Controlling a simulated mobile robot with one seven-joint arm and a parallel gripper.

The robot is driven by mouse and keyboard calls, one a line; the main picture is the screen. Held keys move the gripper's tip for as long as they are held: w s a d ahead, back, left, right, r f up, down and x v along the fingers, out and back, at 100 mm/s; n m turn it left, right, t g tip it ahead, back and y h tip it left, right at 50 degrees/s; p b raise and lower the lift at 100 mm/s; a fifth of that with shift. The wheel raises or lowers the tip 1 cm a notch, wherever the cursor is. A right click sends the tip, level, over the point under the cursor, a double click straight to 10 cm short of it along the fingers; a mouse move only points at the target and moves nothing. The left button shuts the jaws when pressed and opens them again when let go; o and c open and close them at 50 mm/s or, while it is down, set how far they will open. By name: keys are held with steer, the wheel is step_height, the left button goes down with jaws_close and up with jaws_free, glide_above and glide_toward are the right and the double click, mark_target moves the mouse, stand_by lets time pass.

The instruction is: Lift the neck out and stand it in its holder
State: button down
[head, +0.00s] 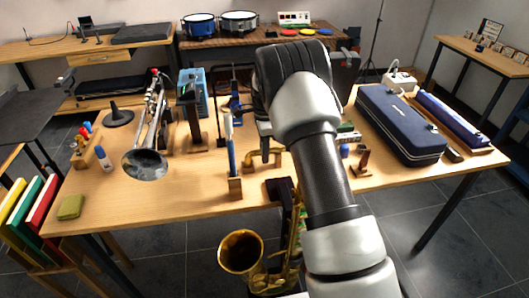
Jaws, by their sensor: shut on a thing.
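A small curved brass piece, which looks like the neck (250,160), shows just above the table top near the front middle. My gripper (265,130) is directly above it, shut on it as far as I can see; my own arm hides much of the fingers and the grip. A brass saxophone body (241,252) with its bell up stands below the table's front edge, partly behind my arm. I cannot tell which of the wooden blocks is the neck's holder.
A blue and white stick (231,143) stands upright in a wooden block just left of the gripper. A dark blue case (402,124) lies right. The front left of the table (150,205) is mostly clear.

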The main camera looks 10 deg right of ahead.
steer(key=c, duration=1.6)
jaws_free()
step_height(320, 180, up, 18)
steer(key=p, duration=0.2)
steer(key=shift+f+p, duration=0.25)
steer(key=shift+p, duration=0.1)
steer(key=shift+r, duration=0.1)
